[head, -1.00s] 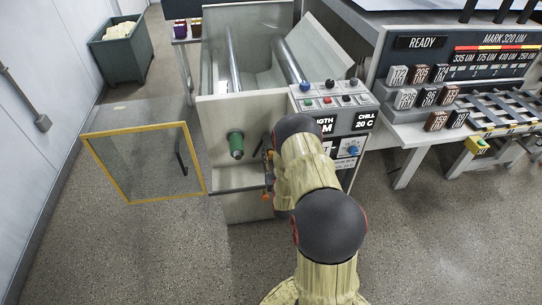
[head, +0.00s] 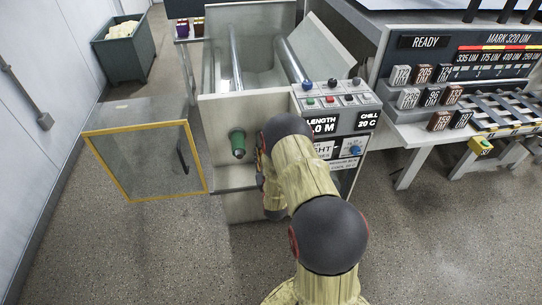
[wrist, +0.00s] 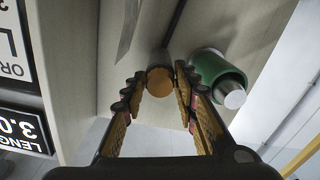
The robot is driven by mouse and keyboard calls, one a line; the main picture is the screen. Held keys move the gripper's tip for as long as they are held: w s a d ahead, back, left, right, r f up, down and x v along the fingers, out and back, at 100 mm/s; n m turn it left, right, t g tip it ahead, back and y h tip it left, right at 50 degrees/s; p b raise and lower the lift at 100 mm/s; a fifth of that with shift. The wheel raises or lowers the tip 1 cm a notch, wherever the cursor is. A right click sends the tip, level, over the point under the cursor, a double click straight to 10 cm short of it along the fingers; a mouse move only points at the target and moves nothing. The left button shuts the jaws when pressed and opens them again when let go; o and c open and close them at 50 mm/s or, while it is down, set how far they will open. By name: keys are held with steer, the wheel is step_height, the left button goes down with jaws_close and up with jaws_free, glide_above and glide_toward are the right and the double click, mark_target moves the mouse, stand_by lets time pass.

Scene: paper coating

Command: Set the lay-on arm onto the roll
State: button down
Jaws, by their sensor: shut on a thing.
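My gripper (wrist: 160,88) is closed around a round orange-brown knob (wrist: 159,80) in the wrist view, with one finger on each side. The knob is seen end-on against the pale machine panel; it looks like the lay-on arm's handle, but the arm itself is not clearly visible. A green cylinder (wrist: 208,66) with a pale end sticks out of the panel just right of the knob, apart from it. In the head view the green cylinder (head: 237,143) is left of my arm. My forearm hides the knob and most of my gripper there. I cannot make out a separate roll.
An open yellow-framed clear door (head: 143,163) stands to the left. A control box (head: 335,108) with buttons and displays is right of my arm. A bench with labelled blocks (head: 438,96) stands further right. The floor in front is clear.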

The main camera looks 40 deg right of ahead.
steer(key=shift+w+a+r+n+b, duration=0.1)
steer(key=shift+w+a+n+b, duration=0.05)
steer(key=shift+w+a+n, duration=0.4)
steer(key=shift+w+a+n+b, duration=0.15)
steer(key=shift+w+a+n, duration=0.15)
steer(key=shift+a+n, duration=0.35)
steer(key=shift+a, duration=0.1)
steer(key=c, duration=1.5)
jaws_free()
